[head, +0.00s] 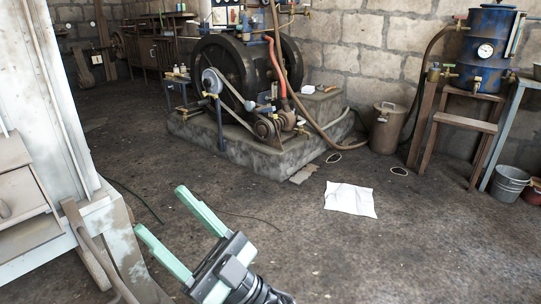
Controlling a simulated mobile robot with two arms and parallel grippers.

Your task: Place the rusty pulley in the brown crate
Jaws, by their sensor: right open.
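A round brownish pulley (268,128), which looks like the rusty one, sits low on the front of the engine, above the concrete plinth. A larger light grey pulley (212,82) is up and to the left of it. My right gripper (160,211) is in the lower left foreground. Its two pale green fingers are wide apart with nothing between them, and it is well short of the engine. I cannot make out a brown crate for certain. My left gripper is not in view.
The engine stands on a concrete plinth (280,160). A white sheet (350,199) lies on the open floor. A lidded bin (388,128), a blue tank (486,48) on a wooden stand and a bucket (510,182) are at right. A white machine (52,100) blocks the left.

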